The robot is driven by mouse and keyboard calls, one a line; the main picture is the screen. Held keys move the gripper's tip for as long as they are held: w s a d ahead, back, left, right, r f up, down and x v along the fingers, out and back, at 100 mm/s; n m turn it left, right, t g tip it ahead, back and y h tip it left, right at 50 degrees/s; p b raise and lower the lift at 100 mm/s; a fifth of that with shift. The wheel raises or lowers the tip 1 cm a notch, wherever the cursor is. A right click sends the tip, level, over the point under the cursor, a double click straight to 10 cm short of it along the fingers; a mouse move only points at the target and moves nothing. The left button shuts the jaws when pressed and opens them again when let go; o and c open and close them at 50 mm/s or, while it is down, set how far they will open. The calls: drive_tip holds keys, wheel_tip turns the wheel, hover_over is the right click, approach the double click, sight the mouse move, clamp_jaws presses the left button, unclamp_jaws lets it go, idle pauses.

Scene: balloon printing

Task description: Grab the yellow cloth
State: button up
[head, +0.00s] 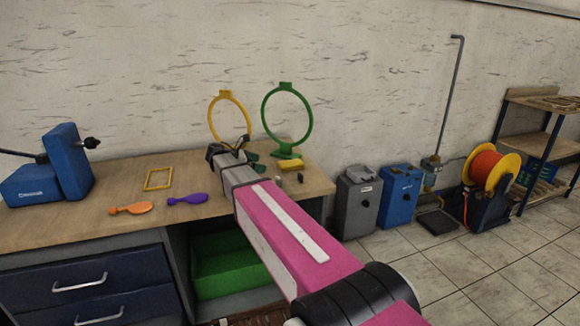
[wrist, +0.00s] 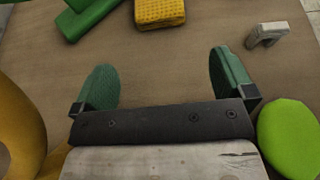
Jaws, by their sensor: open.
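The yellow cloth (head: 293,173) is a small, thick folded pad lying on the wooden table near its right end, in front of the green ring stand. In the wrist view the textured yellow cloth (wrist: 160,12) is at the top edge, partly cut off, beyond my fingertips. My gripper (wrist: 165,80) has its two green-padded fingers spread wide, with only bare tabletop between them. In the head view my gripper (head: 247,157) is over the table just left of the cloth, partly hidden by my arm.
A green ring stand (head: 287,120) stands behind the cloth, and a yellow ring (head: 228,97) is left of it. A small grey bracket (wrist: 267,34) lies right of the cloth.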

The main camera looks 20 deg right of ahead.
approach(285, 163)
drive_tip(key=x, duration=0.4)
drive_tip(key=shift+d+f, duration=0.1)
drive_tip(key=shift+x, duration=2.55)
drive_tip(key=c, duration=0.9)
